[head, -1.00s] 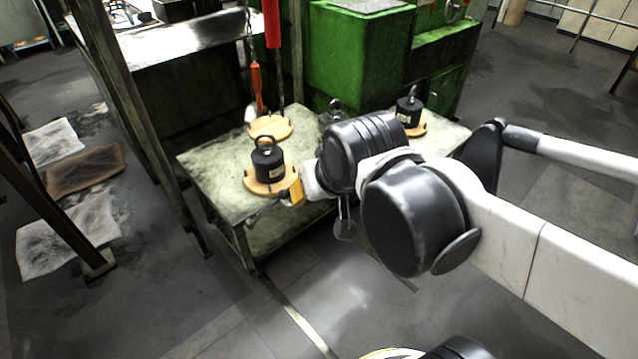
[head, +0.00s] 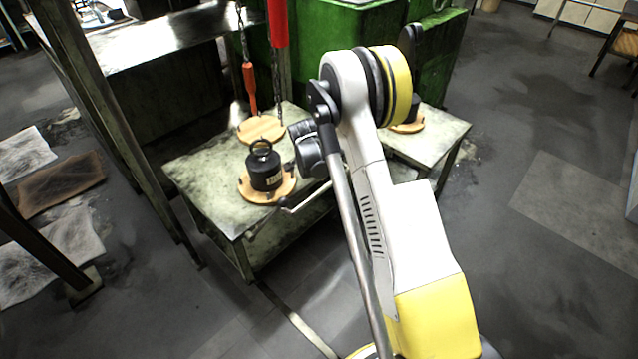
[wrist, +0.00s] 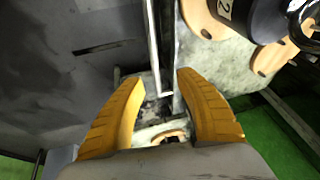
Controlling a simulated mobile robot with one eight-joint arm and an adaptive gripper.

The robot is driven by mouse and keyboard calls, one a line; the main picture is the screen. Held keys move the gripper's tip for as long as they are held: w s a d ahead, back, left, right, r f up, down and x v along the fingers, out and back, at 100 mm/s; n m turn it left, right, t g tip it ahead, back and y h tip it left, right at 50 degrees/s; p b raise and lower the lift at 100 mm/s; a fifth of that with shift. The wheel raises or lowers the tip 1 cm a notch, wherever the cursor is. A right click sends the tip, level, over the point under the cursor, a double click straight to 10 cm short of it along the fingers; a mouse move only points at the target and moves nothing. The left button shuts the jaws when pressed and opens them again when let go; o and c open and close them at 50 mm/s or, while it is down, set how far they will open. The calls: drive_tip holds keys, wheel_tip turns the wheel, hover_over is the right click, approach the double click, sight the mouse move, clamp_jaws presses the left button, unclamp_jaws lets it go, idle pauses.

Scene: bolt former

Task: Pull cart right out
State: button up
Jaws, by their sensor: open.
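The cart (head: 205,172) is a low metal table with a worn pale green top and a lower shelf, standing against the green machine. A pale thin bar (head: 308,197), seemingly its handle, shows at the front edge near my wrist. In the wrist view, my gripper (wrist: 162,78) is open, with its two yellow fingers apart. A light metal bar (wrist: 153,50) runs down toward the gap between the fingertips, beside the cart's top. I cannot tell whether it touches a finger. The fingers are hidden in the head view.
A black weight (head: 265,175) sits on a wooden disc on the cart; another disc (head: 262,129) is empty. The green machine (head: 310,60) stands behind. Dark posts stand left. The floor in front and right is clear.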

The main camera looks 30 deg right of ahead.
sight(323, 189)
drive_tip(key=shift+m, duration=0.7)
drive_tip(key=b+x, duration=0.1)
drive_tip(key=x, duration=0.4)
drive_tip(key=s+b+x, duration=0.1)
drive_tip(key=b+x, duration=0.1)
drive_tip(key=x, duration=0.4)
drive_tip(key=b+x, duration=0.1)
drive_tip(key=x, duration=0.5)
drive_tip(key=shift+s+d+f, duration=0.2)
drive_tip(key=shift+f, duration=0.05)
clamp_jaws()
